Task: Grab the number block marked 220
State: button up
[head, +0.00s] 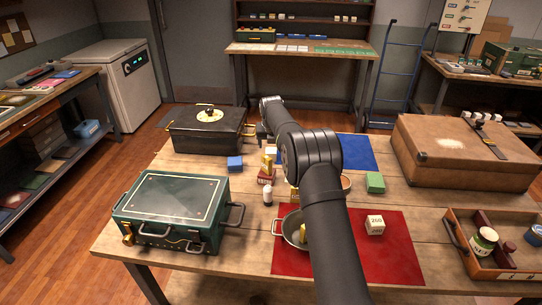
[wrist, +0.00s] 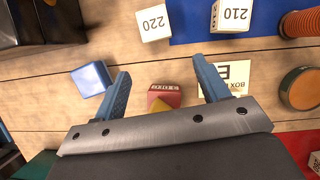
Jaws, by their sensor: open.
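The white block marked 220 (wrist: 153,23) lies on the bare wood near the top of the wrist view, its number face up and readable. My gripper (wrist: 161,68) is open and empty. The block is beyond the fingertips, roughly in line with the gap between them and apart from both. In the head view a small white block (head: 271,149) shows beside my arm, its number unreadable; I cannot tell whether it is the same one. The fingers are mostly hidden by my arm there.
A white block marked 210 (wrist: 232,15) sits on the blue mat right of the 220 block. A blue box (wrist: 91,78), a red block (wrist: 164,95) and a printed card (wrist: 235,76) lie near my fingers. A block marked 200 (head: 375,225) stands on the red mat (head: 400,262).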

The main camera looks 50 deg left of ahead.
aim_at(271, 156)
jog(key=shift+a+x, duration=0.1)
jog(key=shift+x, duration=2.6)
jog(key=shift+a+x, duration=0.15)
jog(key=shift+x, duration=2.55)
jog(key=c, duration=1.1)
jog(key=shift+o, duration=0.2)
jog(key=shift+r, duration=0.1)
